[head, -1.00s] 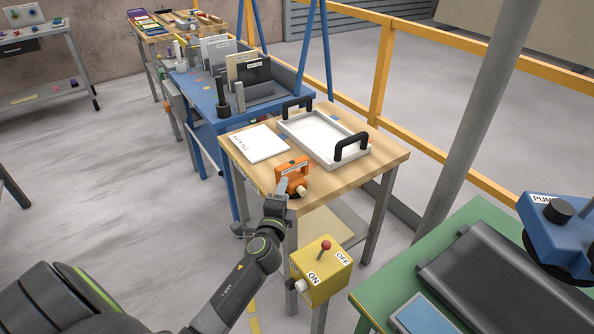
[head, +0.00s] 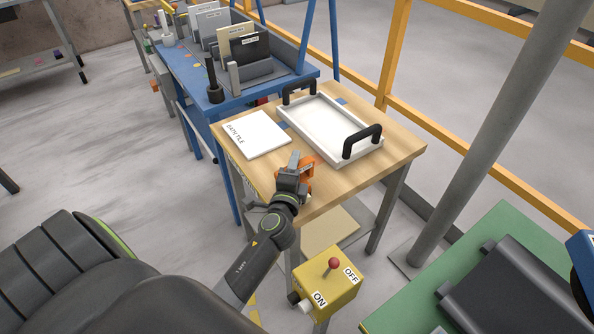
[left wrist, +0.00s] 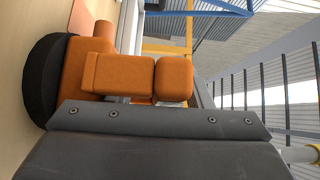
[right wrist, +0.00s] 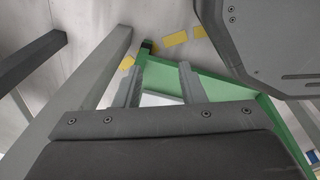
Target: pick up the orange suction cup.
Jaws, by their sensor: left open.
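The orange suction cup (head: 309,168) stands on the near edge of the wooden table, partly hidden behind my left gripper (head: 297,166). In the left wrist view the suction cup (left wrist: 120,73) fills the upper left, with its black rubber pad toward the wooden top and its orange handle right in front of the gripper. My left gripper is open, at the handle; its fingertips are mostly hidden by the orange body, so I cannot tell whether they touch it. My right gripper (right wrist: 158,80) is open and empty, over the floor and a green table edge.
A yellow switch box (head: 330,285) with a red knob stands in front. A green table (head: 505,235) and grey post (head: 490,120) are at right.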

